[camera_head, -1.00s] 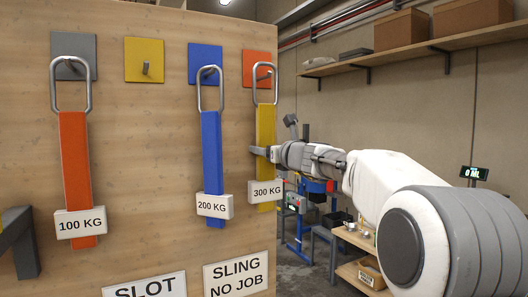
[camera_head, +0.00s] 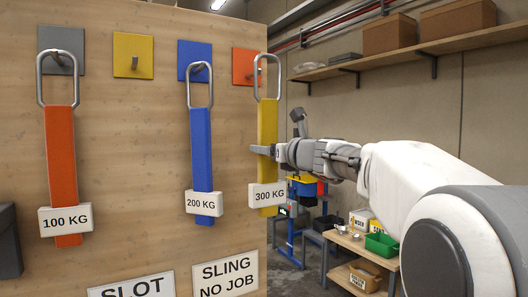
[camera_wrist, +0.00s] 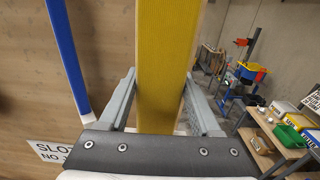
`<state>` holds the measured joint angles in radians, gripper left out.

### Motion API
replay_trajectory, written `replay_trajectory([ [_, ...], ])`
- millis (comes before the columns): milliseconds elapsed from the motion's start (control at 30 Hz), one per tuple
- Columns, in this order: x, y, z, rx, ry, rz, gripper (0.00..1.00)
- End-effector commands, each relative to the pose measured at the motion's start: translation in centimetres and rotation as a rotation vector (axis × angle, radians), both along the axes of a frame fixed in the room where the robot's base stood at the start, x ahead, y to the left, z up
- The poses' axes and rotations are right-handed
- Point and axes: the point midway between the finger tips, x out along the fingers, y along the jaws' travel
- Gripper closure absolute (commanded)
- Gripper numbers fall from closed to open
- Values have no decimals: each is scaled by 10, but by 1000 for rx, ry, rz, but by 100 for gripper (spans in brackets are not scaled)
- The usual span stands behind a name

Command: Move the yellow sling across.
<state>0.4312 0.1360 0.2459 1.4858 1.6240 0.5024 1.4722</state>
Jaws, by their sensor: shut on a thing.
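The yellow sling (camera_head: 267,130) hangs upright at the board's right edge, with a metal ring (camera_head: 278,85) on top and a 300 KG tag below. My gripper (camera_head: 262,149) is shut on its strap, partly hidden behind it. In the wrist view the yellow strap (camera_wrist: 168,50) runs between both fingers (camera_wrist: 160,80). The ring's top is above the hook on the orange plate (camera_head: 243,62); I cannot tell whether the hook is still inside the ring. The blue sling (camera_head: 202,150) hangs on the blue plate's hook, the orange sling (camera_head: 61,150) on the grey plate's hook.
The yellow plate (camera_head: 133,55) has a bare hook between the grey plate (camera_head: 72,65) and the blue plate (camera_head: 186,52). The wooden board (camera_head: 120,200) bears paper signs low down. A shelf with boxes (camera_head: 395,32) and a workbench (camera_head: 352,240) stand to the right.

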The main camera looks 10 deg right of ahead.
Motion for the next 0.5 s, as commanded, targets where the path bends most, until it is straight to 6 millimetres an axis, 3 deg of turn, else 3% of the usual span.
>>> replay_trajectory([
  [500,-34,-11,1,0,-2,-1,100],
])
